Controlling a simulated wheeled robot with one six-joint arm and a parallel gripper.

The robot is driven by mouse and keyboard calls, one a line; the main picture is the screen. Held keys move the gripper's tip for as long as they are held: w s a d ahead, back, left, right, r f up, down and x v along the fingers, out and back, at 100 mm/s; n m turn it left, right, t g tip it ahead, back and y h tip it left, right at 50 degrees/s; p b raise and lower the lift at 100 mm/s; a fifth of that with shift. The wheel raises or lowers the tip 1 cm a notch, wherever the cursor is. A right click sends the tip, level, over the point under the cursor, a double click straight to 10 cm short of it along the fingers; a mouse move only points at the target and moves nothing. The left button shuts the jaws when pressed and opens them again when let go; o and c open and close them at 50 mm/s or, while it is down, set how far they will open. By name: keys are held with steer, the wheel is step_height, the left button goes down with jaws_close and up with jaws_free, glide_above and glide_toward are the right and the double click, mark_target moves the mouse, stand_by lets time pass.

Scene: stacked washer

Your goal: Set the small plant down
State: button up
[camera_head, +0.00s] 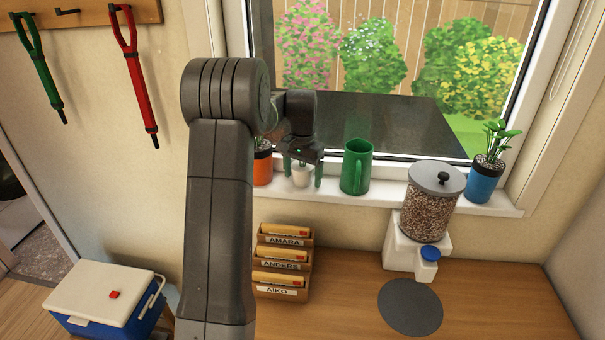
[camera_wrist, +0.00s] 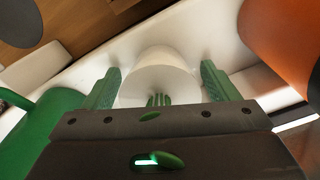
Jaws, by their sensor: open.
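The small plant is in a white pot (camera_head: 301,175) on the window sill (camera_head: 400,193), between an orange pot and a green mug. In the wrist view the white pot (camera_wrist: 161,72) stands between the two green fingers of my gripper (camera_wrist: 160,88), with a gap on each side. My gripper (camera_head: 302,172) is open and reaches down around the pot at the sill. A little green of the plant shows near the palm in the wrist view; the rest of it is hidden by my gripper.
The orange pot (camera_head: 263,168) stands close on the left and the green mug (camera_head: 356,167) close on the right. A blue pot (camera_head: 484,180) with a plant stands farther right. A pellet dispenser (camera_head: 434,205) and letter rack (camera_head: 281,265) are on the counter below.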

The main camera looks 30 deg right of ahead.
mark_target(302, 166)
step_height(302, 166, up, 12)
steer(key=shift+r+b, duration=0.2)
steer(key=shift+b, duration=0.2)
steer(key=shift+f, duration=0.1)
step_height(302, 166, down, 13)
steer(key=shift+r+p, duration=0.15)
steer(key=shift+p, duration=0.25)
steer(key=shift+s+a+r+b, duration=0.15)
steer(key=shift+r+b, duration=0.35)
steer(key=shift+r, duration=1.5)
steer(key=shift+f, duration=0.1)
